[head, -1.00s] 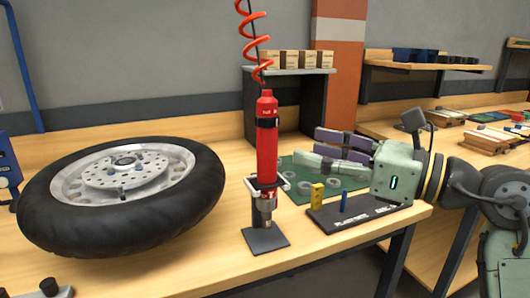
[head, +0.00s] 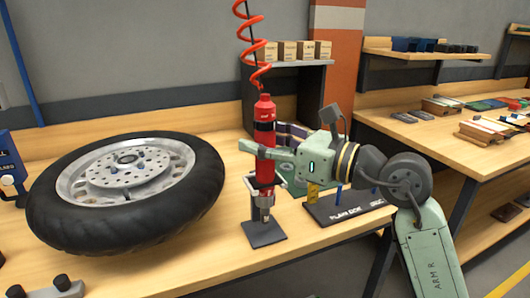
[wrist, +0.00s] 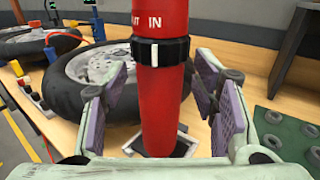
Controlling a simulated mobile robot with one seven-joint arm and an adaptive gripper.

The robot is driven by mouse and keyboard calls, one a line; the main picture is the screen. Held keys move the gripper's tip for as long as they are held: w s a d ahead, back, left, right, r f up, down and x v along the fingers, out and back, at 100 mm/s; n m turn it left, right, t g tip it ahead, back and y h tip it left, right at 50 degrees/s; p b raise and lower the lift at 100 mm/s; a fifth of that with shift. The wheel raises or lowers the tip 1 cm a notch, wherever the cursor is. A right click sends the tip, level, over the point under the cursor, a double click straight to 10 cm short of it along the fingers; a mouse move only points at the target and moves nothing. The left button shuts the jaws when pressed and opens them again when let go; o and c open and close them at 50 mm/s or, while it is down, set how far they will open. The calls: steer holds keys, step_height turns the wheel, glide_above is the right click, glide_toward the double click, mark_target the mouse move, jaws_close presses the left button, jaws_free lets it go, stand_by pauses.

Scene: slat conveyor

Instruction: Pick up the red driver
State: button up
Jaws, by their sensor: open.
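The red driver (head: 264,132) stands upright in its black stand (head: 264,232) on the bench, with a coiled red hose rising from its top. In the wrist view the driver's red body (wrist: 161,110) with a black ring stands between the two purple-padded fingers. My gripper (head: 266,152) is at the driver's upper body, reaching in from the right, one finger in front and the other partly hidden behind. My gripper (wrist: 162,103) is open, and a gap shows between each pad and the driver.
A wheel with a black tyre (head: 130,230) lies on the bench to the left. A dark tray (head: 345,208) with small blue and yellow parts lies right of the stand. A shelf with boxes (head: 305,50) stands behind.

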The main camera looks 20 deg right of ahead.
jaws_close()
stand_by(0.7)
